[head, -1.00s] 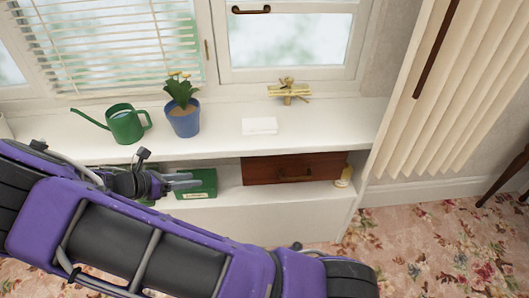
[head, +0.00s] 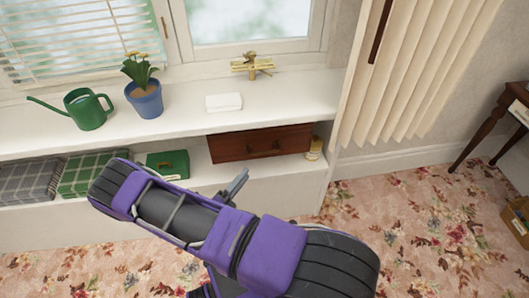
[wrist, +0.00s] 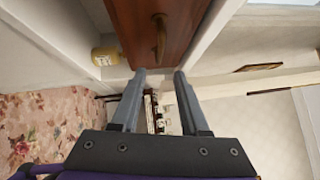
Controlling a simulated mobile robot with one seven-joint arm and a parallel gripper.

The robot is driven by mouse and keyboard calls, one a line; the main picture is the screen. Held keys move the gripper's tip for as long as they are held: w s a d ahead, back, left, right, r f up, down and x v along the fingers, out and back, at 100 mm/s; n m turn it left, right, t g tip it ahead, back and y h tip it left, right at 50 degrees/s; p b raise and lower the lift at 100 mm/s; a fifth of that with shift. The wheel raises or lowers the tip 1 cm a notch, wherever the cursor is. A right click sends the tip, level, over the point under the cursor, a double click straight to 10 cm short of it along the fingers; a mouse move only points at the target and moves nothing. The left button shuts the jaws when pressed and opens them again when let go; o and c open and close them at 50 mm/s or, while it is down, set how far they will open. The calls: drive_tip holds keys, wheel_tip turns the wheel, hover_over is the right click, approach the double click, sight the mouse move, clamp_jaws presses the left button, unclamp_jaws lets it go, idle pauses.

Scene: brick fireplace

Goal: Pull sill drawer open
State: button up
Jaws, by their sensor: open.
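The sill drawer (head: 260,144) is a reddish-brown wooden box front under the white window sill, and it looks shut. Its dark curved handle (head: 264,146) is at the middle of the front. In the wrist view the drawer (wrist: 190,20) is at the top, with its handle (wrist: 159,38) just beyond my fingertips and roughly between their lines. My gripper (wrist: 160,73) is open and empty, apart from the handle. In the head view my gripper (head: 238,182) is in front of and below the drawer, partly hidden by my arm.
On the sill (head: 300,95) stand a green watering can (head: 87,109), a blue flower pot (head: 146,102), a white block (head: 223,102) and a yellow model plane (head: 252,66). A green box (head: 168,164) and a yellow jar (head: 314,149) flank the drawer. Flowered carpet (head: 400,230) is free at right.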

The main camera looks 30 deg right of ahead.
sight(264, 153)
drive_tip(key=x, duration=1.2)
drive_tip(key=shift+f, duration=0.1)
drive_tip(key=shift+a, duration=0.1)
drive_tip(key=shift+c, duration=0.2)
clamp_jaws()
idle(0.7)
